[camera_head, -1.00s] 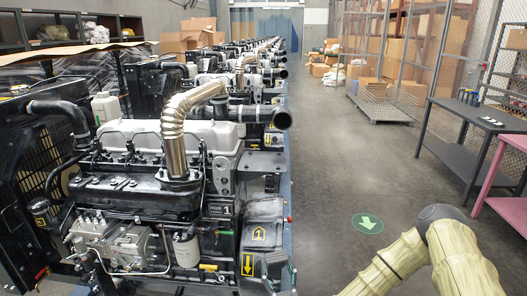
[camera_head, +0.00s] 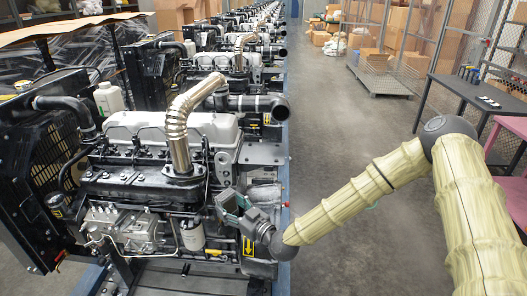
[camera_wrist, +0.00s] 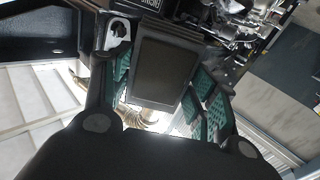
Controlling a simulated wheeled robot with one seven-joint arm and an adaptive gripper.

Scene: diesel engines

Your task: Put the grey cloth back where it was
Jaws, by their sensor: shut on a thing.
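My gripper (camera_head: 230,203) is at the near engine's right side, beside the black side panels and below the pipe. In the wrist view its green-padded fingers (camera_wrist: 163,95) stand on both sides of a dark grey rectangular thing (camera_wrist: 163,68) and are shut on it. That thing looks flat and smooth; I cannot tell whether it is the grey cloth. In the head view my gripper hides it. A light grey, crumpled-looking piece (camera_head: 265,196) lies on the engine's right side, just behind my gripper.
The near engine (camera_head: 150,185) has a tall metal exhaust pipe (camera_head: 178,125) close to my gripper. More engines stand in a row behind it. A dark table (camera_head: 470,95) and a pink table (camera_head: 512,185) stand at the right. The aisle floor (camera_head: 340,150) is clear.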

